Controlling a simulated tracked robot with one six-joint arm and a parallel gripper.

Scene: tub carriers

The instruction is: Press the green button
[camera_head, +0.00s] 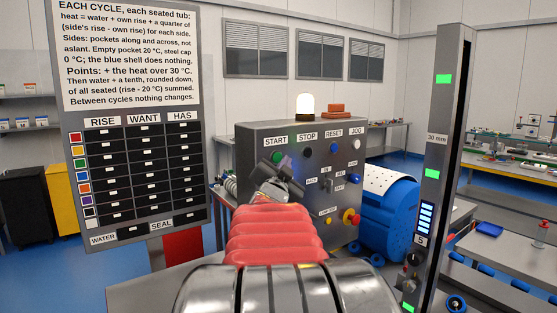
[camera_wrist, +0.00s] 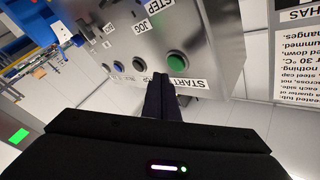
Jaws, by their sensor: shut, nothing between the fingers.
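The green button (camera_head: 277,156) is on the front of a grey control box (camera_head: 345,166), under the START label (camera_head: 275,141). In the wrist view, which shows the box upside down, the green button (camera_wrist: 178,59) is round, in a dark ring, and fully visible. My gripper (camera_head: 272,164) is in front of the box, close to the button in the head view. In the wrist view my gripper (camera_wrist: 161,77) has its dark fingers together and empty. Their tips appear beside the button, near the START label. I cannot tell the gap between tips and panel.
Beside the green button are a black STOP button (camera_head: 308,152), a blue RESET button (camera_head: 334,149) and a white JOG button (camera_head: 356,145). A red knob (camera_head: 350,216) sits lower right. A lit lamp (camera_head: 305,106) stands on top. A sign board (camera_head: 133,120) is at left, a post (camera_head: 444,150) at right.

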